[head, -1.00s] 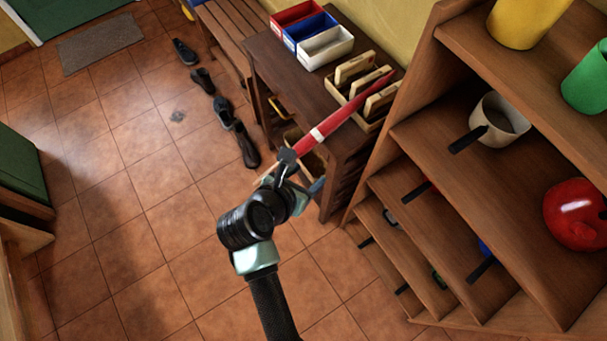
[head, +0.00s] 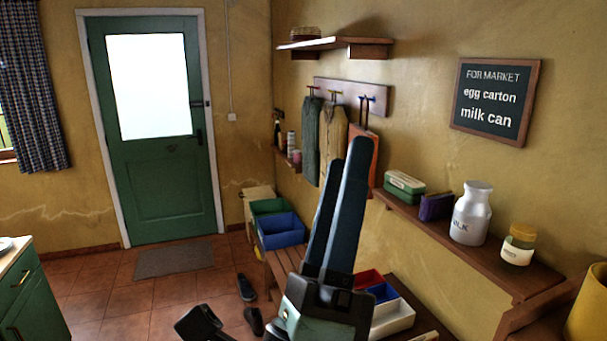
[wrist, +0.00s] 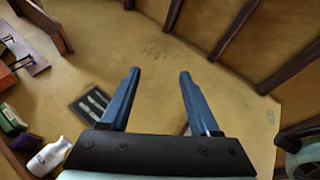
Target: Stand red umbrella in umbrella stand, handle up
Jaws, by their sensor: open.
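My gripper (head: 345,155) is raised in front of the head camera, with its two dark blue fingers pointing up. In the wrist view my gripper (wrist: 160,72) is open, with nothing between its fingers and the wall and ceiling beyond. The red umbrella is not in sight in either current view. I cannot make out an umbrella stand in either view.
A wooden bench (head: 288,268) and red, blue and white bins (head: 393,318) are behind my gripper. A wall shelf (head: 448,242) at right holds a milk can (head: 470,215), a jar (head: 518,246) and small boxes. Shoes (head: 246,288) lie on the floor.

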